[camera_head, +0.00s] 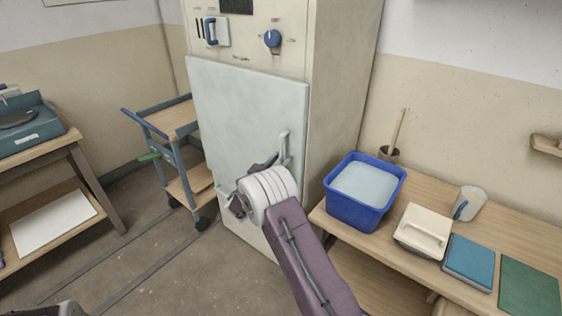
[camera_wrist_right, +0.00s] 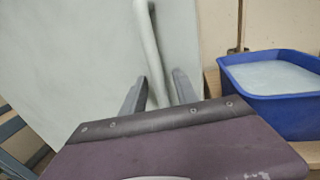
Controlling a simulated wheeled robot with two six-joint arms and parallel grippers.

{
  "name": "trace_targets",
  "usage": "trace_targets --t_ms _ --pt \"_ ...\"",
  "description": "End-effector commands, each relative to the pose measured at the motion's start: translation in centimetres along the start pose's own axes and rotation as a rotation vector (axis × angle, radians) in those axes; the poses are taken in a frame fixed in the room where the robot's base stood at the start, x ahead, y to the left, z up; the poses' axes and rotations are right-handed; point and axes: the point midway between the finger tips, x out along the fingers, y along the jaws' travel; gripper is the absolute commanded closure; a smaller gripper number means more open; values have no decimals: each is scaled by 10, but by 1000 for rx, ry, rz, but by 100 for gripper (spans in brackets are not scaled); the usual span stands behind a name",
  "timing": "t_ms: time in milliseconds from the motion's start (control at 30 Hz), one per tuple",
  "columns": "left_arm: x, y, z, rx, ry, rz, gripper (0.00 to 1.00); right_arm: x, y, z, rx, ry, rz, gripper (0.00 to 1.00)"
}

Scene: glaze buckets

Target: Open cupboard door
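The cupboard (camera_head: 340,90) is a tall cream cabinet at the back centre. Its pale grey-green door (camera_head: 235,115) looks shut. A light upright bar handle (camera_head: 284,148) stands near the door's right edge. My right gripper (camera_head: 262,172) is at the handle, partly hidden by its own white wrist. In the right wrist view, its two grey fingers (camera_wrist_right: 160,90) are spread on either side of the handle bar (camera_wrist_right: 153,60), with gaps showing. I cannot tell whether either finger touches it. My left gripper is not in view.
A wooden bench (camera_head: 400,248) at the right holds a blue bucket (camera_head: 352,207) of pale glaze, a cream lidded box (camera_head: 421,232), a cup (camera_head: 470,203) and books. A blue-framed trolley (camera_head: 160,125) stands left of the door. Floor before the trolley is clear.

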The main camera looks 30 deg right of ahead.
Motion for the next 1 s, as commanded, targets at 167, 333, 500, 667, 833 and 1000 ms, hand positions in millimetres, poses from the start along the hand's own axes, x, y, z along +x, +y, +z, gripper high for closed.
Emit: trace_targets --t_ms 167,333,500,667,833,1000 --pt "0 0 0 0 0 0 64 0 0 0 0 0 0 64" --pt "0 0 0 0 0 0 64 0 0 0 0 0 0 100" --pt "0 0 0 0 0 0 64 0 0 0 0 1 0 100" --pt "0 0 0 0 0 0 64 0 0 0 0 1 0 100" --pt "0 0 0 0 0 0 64 0 0 0 0 1 0 100" --pt "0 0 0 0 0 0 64 0 0 0 0 1 0 100"
